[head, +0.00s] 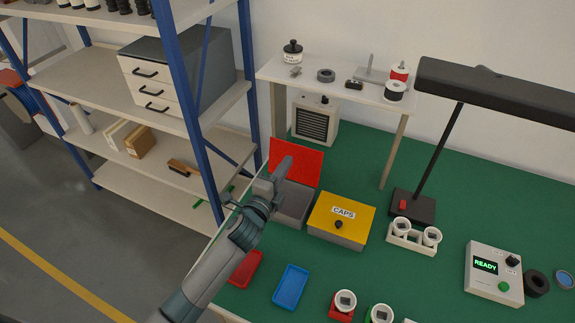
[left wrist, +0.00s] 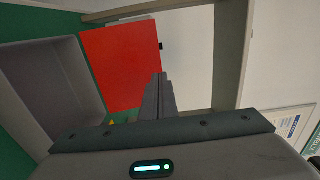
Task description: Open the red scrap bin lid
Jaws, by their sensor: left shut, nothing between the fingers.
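The scrap bin (head: 291,207) is a grey box on the green bench with its red lid (head: 309,163) raised, standing up at the back of the bin. In the left wrist view the lid (left wrist: 117,62) is a large red panel, and the open grey bin (left wrist: 55,75) shows at the left. My left gripper (head: 284,166) is above the bin, in front of the lid. Its fingers (left wrist: 158,92) are shut with nothing between them. I cannot tell whether the fingertips touch the lid. My right gripper is not in view.
A yellow-lidded CAPS box (head: 340,217) stands right of the bin. A raised white shelf (head: 335,78) is behind, with a grey vented box (head: 314,120) under it. A blue-post rack (head: 181,85) is at left. Red (head: 246,267) and blue (head: 291,287) trays lie in front.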

